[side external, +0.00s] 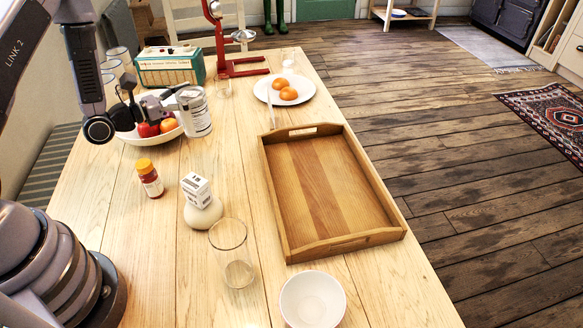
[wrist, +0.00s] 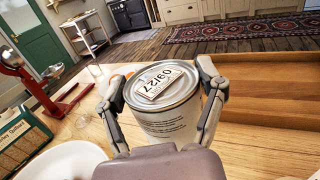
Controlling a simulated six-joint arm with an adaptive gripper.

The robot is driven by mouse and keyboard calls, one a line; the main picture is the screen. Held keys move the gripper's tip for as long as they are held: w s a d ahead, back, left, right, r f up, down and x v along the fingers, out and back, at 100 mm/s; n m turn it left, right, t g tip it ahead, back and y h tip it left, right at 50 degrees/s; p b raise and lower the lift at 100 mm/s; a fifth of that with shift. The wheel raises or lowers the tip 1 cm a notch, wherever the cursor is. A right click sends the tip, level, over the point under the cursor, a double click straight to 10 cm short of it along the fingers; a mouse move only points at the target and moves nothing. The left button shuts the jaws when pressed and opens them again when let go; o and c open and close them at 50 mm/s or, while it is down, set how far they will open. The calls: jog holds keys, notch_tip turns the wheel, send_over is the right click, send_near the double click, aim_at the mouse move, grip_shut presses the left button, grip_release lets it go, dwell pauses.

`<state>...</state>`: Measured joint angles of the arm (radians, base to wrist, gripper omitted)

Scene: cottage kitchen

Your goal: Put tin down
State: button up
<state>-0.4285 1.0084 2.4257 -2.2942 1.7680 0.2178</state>
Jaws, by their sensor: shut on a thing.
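A silver tin (side external: 197,118) with a pale printed label is upright in my gripper (side external: 181,97), just right of the fruit bowl. I cannot tell whether the tin's base touches the table (side external: 115,225).
The fruit bowl (side external: 135,137) is close on the left. A green radio (side external: 168,66), red stand (side external: 228,66) and plate of oranges (side external: 305,100) lie behind. A spice jar (side external: 150,181), white shaker (side external: 203,214), glass (side external: 233,262) and empty wooden tray (side external: 330,190) are nearer.

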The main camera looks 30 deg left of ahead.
jog(key=w+a+f, duration=0.1)
jog(key=w+f, duration=1.1)
jog(key=w, duration=0.1)
jog(key=shift+w+a+f, duration=0.2)
jog(key=shift+w+f, duration=0.1)
jog(key=shift+f, duration=0.1)
jog(key=shift+f, duration=0.1)
jog(key=o, duration=1.2)
